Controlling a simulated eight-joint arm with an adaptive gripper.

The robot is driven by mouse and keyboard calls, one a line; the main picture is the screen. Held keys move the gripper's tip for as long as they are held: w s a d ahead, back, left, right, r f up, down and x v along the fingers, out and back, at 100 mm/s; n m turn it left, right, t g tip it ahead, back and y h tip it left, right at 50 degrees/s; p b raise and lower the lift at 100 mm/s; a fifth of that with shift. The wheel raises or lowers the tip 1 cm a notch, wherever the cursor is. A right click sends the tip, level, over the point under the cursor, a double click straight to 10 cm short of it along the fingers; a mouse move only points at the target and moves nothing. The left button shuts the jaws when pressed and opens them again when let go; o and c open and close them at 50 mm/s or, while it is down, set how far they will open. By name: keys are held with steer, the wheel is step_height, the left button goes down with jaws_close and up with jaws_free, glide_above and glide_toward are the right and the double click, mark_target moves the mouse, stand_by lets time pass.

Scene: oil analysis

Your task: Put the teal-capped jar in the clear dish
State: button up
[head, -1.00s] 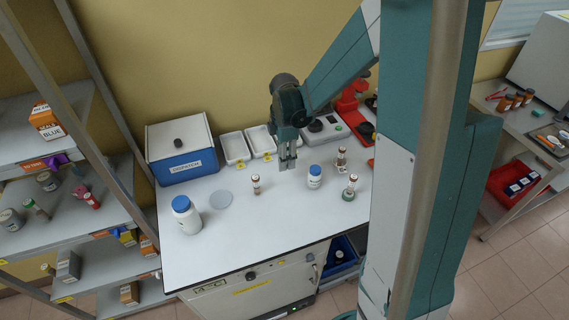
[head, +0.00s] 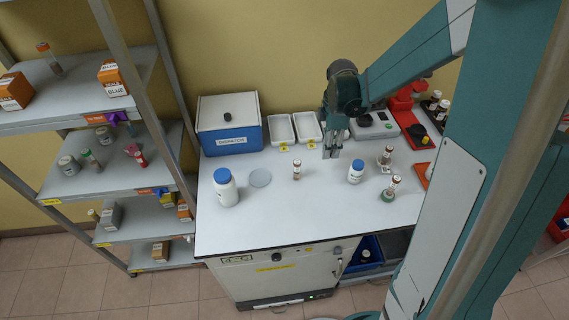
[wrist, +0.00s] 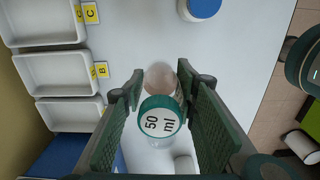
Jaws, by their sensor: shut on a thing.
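The teal-capped jar (wrist: 160,118) is between the two finger pads of my gripper (wrist: 161,92) in the wrist view, its cap marked "50 ml" facing the camera. My gripper is shut on it. In the head view my gripper (head: 331,153) points down over the back of the bench, in front of the white trays; I cannot make out the jar there. The clear dish (head: 260,177) is a flat, pale round disc on the bench, left of my gripper and apart from it. It looks empty.
A small vial (head: 297,169) stands between dish and gripper. A large blue-capped bottle (head: 226,188) stands left of the dish, a smaller one (head: 356,171) right of the gripper. A blue-and-white box (head: 230,125) and white trays (head: 282,129) line the back. The front bench is clear.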

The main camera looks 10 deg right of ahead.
step_height(320, 180, up, 6)
steer(key=shift+f, duration=0.1)
steer(key=w+a+n+b, duration=0.1)
steer(key=a+b, duration=0.1)
steer(key=a, duration=1.2)
steer(key=n, duration=0.2)
glide_above(260, 178)
steer(key=f, duration=0.1)
steer(key=shift+f+b, duration=0.3)
steer(key=shift+f, duration=1.8)
steer(key=shift+f, duration=2.9)
steer(key=shift+f+b, duration=0.45)
steer(key=shift+f, duration=1.65)
steer(key=shift+f, duration=0.2)
